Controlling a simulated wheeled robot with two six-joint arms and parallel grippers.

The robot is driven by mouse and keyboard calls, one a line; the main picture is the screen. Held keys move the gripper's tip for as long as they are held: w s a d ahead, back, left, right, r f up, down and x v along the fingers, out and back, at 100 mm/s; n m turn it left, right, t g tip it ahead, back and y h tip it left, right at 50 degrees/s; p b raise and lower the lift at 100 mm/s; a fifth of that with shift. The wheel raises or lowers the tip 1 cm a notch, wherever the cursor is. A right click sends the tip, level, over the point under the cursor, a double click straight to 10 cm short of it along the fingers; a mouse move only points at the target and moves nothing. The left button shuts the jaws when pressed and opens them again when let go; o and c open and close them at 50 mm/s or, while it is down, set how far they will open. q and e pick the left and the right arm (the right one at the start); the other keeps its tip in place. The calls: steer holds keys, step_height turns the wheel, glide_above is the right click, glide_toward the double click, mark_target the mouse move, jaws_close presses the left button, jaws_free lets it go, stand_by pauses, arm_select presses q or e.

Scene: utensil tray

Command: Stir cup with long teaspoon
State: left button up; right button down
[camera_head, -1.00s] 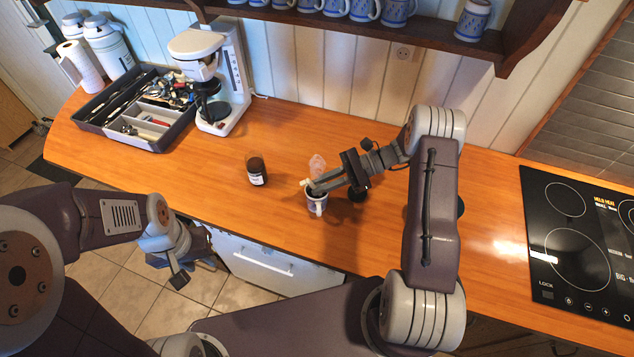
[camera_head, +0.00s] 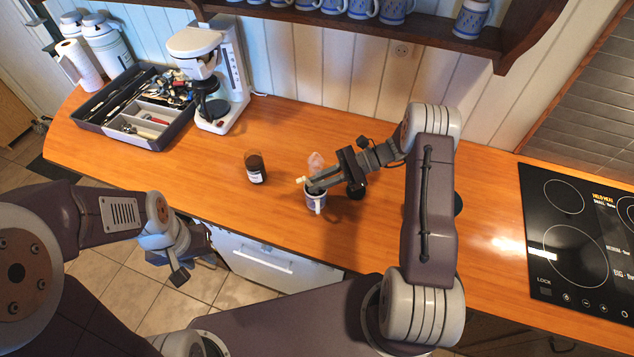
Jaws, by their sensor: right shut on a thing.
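The cup (camera_head: 317,204) stands upright on the wooden counter, blue-patterned and white with its handle toward the front. My right gripper (camera_head: 310,186) is directly over the cup's rim, its fingers shut on a thin thing whose pale end (camera_head: 302,180) sticks out to the left. This looks like the long teaspoon, but most of it is hidden by the fingers and the cup. I cannot see how deep it reaches into the cup.
A dark jar (camera_head: 255,168) stands left of the cup. A pinkish see-through item (camera_head: 316,161) is just behind it. A coffee maker (camera_head: 228,110) and utensil tray (camera_head: 88,122) are at the back left. A black cooktop (camera_head: 578,245) is at the right. The counter's middle is mostly clear.

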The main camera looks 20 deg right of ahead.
steer(key=shift+w, duration=0.15)
steer(key=shift+a+r+p, duration=0.15)
steer(key=shift+r+p, duration=0.2)
steer(key=r+p, duration=0.2)
steer(key=s+a+r+p, duration=0.1)
steer(key=r+p, duration=0.1)
steer(key=a+r+p, duration=0.1)
steer(key=r+p, duration=0.1)
steer(key=r, duration=0.1)
steer(key=shift+s+a, duration=0.2)
steer(key=shift+a, duration=0.05)
steer(key=shift+s+a+r+p, duration=0.15)
steer(key=shift+a+r+p, duration=0.15)
steer(key=shift+r+p, duration=0.25)
step_height(320, 180, up, 5)
steer(key=p, duration=0.4)
steer(key=shift+f, duration=0.1)
stand_by(0.4)
